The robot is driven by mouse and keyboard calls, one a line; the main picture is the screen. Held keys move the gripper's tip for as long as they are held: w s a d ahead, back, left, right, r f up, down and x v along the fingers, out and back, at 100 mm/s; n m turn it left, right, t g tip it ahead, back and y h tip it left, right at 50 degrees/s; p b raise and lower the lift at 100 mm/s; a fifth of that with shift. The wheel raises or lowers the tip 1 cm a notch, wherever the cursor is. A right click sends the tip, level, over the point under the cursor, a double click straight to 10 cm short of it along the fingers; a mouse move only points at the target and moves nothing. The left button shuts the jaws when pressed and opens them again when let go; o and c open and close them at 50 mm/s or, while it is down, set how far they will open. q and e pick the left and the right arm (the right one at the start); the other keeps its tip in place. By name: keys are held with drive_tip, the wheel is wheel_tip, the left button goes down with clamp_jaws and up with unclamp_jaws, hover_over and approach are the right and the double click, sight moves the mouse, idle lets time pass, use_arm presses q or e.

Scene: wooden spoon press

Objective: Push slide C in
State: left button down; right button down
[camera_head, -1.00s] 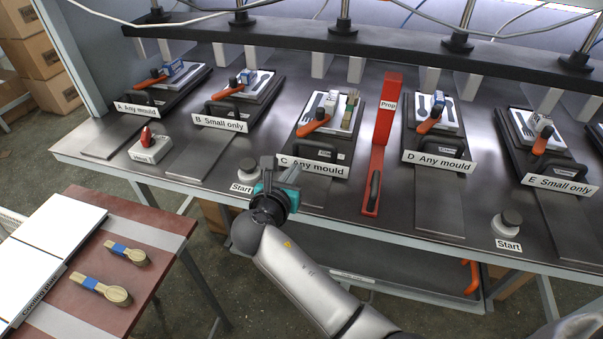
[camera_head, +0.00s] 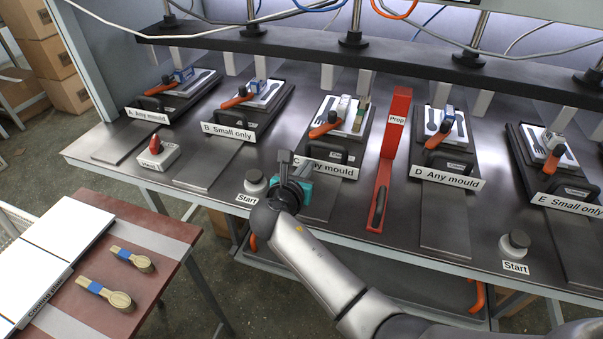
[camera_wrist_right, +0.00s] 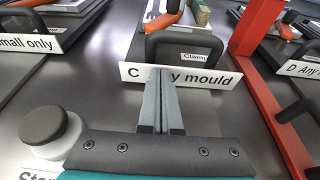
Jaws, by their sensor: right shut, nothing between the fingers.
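Slide C is a dark plate bearing a mould (camera_head: 350,106) with an orange-handled clamp (camera_head: 325,125). It has a black handle (camera_head: 328,151) and a white label, "C Any mould" (camera_head: 338,171), at its front. The slide sits on the bench with bare track in front of it. My right gripper (camera_head: 304,163) is shut and empty at the label's left part, hiding some letters. In the right wrist view its fingers (camera_wrist_right: 160,85) overlap the label (camera_wrist_right: 205,79), just short of the handle (camera_wrist_right: 180,40); contact cannot be told. My left gripper is not in view.
A red prop (camera_head: 393,125) stands right of slide C, and a start button (camera_head: 255,182) is close to the left of my gripper. Slide B (camera_head: 236,133) and slide D (camera_head: 447,177) flank it. Spoons lie on a side table (camera_head: 165,240).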

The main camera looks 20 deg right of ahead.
sight(314, 153)
drive_tip(key=w+d, duration=0.1)
drive_tip(key=w, duration=0.1)
drive_tip(key=w+d, duration=0.2)
drive_tip(key=shift+w+r, duration=0.1)
drive_tip(key=shift+w, duration=0.1)
drive_tip(key=shift+w+d, duration=0.1)
drive_tip(key=shift+d, duration=0.1)
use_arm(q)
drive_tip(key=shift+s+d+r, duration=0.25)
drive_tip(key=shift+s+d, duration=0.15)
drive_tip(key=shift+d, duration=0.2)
use_arm(e)
drive_tip(key=shift+r, duration=0.15)
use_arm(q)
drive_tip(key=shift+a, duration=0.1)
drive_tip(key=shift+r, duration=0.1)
use_arm(e)
drive_tip(key=shift+d, duration=0.1)
